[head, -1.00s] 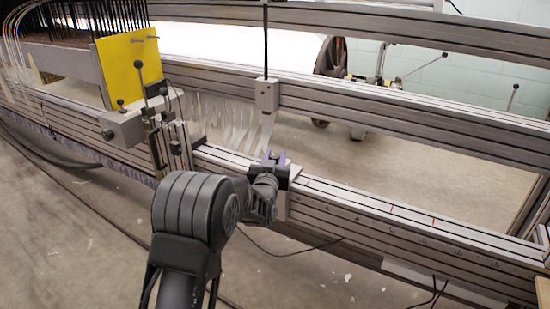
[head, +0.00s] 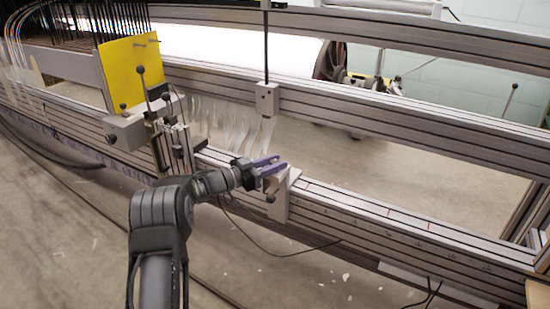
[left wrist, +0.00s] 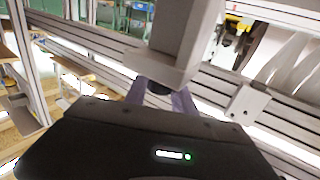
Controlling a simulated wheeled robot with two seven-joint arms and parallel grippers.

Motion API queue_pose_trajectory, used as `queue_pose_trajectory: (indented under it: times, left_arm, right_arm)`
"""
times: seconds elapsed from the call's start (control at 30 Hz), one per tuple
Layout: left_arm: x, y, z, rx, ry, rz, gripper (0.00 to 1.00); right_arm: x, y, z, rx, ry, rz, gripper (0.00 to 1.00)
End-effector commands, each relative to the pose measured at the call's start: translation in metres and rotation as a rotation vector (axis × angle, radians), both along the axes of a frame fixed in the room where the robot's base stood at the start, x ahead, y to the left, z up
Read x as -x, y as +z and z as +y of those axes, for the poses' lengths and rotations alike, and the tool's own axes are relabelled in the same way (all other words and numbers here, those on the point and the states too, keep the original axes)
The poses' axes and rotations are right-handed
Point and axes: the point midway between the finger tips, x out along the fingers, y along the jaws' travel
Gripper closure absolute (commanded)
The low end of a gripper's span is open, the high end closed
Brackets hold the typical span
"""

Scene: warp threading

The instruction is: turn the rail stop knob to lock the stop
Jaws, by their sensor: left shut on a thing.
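The rail stop (head: 282,204) is a light grey block on the front rail, near the middle of the head view. My left gripper (head: 275,165) reaches it from the left, with its purple fingers at the upper part of the block. In the left wrist view, the fingers (left wrist: 160,98) stand on either side of a dark round knob (left wrist: 158,88) under the grey block (left wrist: 175,60), and the gripper is shut on it. The fingers partly hide the knob. A small dark ball (head: 270,198) shows below the fingers in the head view. My right gripper is out of view.
The slotted front rail (head: 400,222) runs on to the right with marks along its top. A grey carriage (head: 125,128) with levers and a yellow plate (head: 130,70) stands to the left. White strips (head: 238,125) hang behind the gripper. A cable lies below the rail.

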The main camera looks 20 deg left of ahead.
Motion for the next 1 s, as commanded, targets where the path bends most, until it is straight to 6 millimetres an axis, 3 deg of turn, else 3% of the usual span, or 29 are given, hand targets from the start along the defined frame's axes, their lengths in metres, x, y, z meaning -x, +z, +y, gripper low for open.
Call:
queue_pose_trajectory:
  times: [0.4, 0.97, 1.0]
  left_arm:
    - [-0.0004, -0.0005, 0.0006, 0.000, -0.193, -0.003, 1.00]
    - [-0.0004, 0.0009, -0.0004, 0.001, -0.222, -0.003, 1.00]
    - [-0.0004, 0.0009, -0.0004, 0.001, -0.222, -0.003, 0.66]
  right_arm:
    - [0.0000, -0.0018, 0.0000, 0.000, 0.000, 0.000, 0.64]
    - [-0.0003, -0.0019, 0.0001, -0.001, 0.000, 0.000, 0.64]
    - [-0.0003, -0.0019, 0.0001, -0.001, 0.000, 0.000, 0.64]
